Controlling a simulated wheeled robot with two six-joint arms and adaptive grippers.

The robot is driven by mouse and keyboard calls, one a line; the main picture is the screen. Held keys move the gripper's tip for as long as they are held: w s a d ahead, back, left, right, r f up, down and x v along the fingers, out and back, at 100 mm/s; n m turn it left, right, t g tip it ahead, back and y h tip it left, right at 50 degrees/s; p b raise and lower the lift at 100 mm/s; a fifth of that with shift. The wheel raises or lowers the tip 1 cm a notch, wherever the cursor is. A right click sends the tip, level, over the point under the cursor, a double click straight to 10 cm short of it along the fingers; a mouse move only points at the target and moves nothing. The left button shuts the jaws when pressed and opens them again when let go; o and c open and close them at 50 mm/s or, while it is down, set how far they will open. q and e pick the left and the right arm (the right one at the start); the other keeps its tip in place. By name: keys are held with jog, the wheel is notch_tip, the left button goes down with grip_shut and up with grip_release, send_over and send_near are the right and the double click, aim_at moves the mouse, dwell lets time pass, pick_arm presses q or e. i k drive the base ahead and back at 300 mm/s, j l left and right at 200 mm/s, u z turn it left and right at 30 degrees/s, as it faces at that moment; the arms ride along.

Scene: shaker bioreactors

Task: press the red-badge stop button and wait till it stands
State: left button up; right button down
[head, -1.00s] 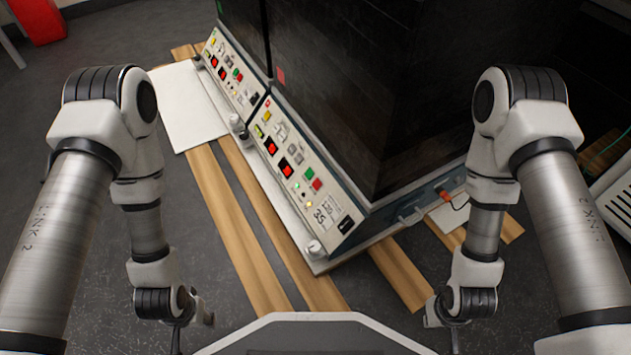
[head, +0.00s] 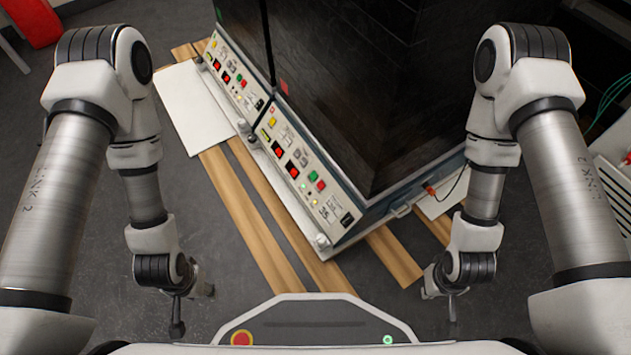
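Two dark shaker cabinets stand side by side, each with a pale control panel along its foot. The nearer panel (head: 331,204) has a green button (head: 312,176), a red button (head: 320,185), two red displays (head: 293,169) and small lit lamps. My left gripper (head: 177,328) hangs at lower left and my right gripper (head: 452,308) at lower right. Both are apart from the panels, with finger openings unclear.
The cabinets stand on a pale base over wooden slats (head: 250,215). A white board (head: 195,108) lies left of the farther panel. An orange plug and cable (head: 430,190) show at the right side. Grey floor is clear left of the slats.

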aim_at(321, 184)
jog(key=j+z, duration=0.25)
jog(key=j, duration=0.5)
jog(key=j+z, duration=0.3)
jog(key=j, duration=0.45)
jog(key=k+j+z, duration=0.1)
jog(key=j+z, duration=0.15)
jog(key=j, duration=0.5)
